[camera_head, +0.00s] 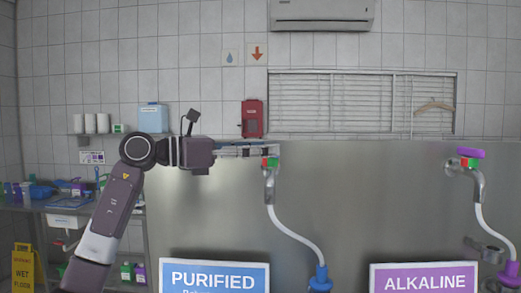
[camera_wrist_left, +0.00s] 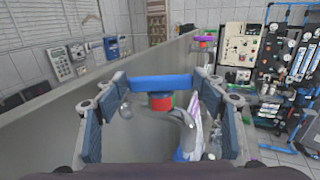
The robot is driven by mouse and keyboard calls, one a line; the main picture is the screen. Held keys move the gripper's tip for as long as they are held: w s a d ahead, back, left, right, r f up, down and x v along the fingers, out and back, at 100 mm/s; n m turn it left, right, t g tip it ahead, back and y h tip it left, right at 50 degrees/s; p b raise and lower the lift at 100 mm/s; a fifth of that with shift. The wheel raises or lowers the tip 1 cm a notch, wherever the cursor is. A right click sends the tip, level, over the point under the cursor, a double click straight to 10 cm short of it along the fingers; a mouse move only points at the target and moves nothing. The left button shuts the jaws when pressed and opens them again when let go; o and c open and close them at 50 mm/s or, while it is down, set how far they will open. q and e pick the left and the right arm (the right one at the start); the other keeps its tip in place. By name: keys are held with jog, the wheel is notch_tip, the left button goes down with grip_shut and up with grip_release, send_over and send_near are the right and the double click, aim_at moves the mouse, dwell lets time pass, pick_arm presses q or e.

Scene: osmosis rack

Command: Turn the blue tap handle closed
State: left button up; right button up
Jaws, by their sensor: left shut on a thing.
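The blue tap handle (camera_wrist_left: 161,83) shows in the left wrist view as a bar lying crosswise between my two fingers, above a red and green collar (camera_wrist_left: 160,102). My left gripper (camera_wrist_left: 161,95) is shut on it, a finger at each end of the bar. In the head view my left gripper (camera_head: 262,151) reaches in from the left to the tap (camera_head: 269,178) above the PURIFIED sign (camera_head: 214,277). There the fingers hide most of the handle; the green and red collar (camera_head: 269,162) shows just below. My right gripper is not in view.
A second tap with a purple handle (camera_head: 470,153) stands to the right above the ALKALINE sign (camera_head: 424,278). White hoses (camera_head: 300,235) hang from both taps. The steel panel (camera_head: 365,200) between the taps is bare.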

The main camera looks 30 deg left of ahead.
pick_arm(q)
jog(key=n+t+y, duration=0.1)
jog(key=y, duration=0.1)
jog(key=d+n+t+y+b, duration=0.1)
jog(key=n+y, duration=0.1)
jog(key=y, duration=0.1)
jog(key=n+t+y, duration=0.1)
jog(key=n+y, duration=0.1)
jog(key=shift+s+d+t+b, duration=0.15)
jog(key=shift+s+t+b, duration=0.2)
jog(key=shift+t, duration=0.05)
jog(key=n+y, duration=0.1)
jog(key=y, duration=0.1)
jog(key=n+y+b, duration=0.1)
jog(key=y, duration=0.1)
jog(key=n+y, duration=0.1)
jog(key=shift+d+n+t+y+b, duration=0.3)
jog(key=shift+d+n+y, duration=0.1)
jog(key=n+y+b, duration=0.2)
jog(key=y, duration=0.1)
jog(key=shift+d, duration=0.15)
jog(key=shift+w+d+n+g+y+b, duration=0.15)
jog(key=shift+n+g+y+b, duration=0.75)
jog(key=shift+n+y+b, duration=0.75)
jog(key=shift+m+y, duration=0.25)
jog(key=shift+y, duration=0.2)
jog(key=o, duration=1.2)
jog(key=shift+c, duration=0.2)
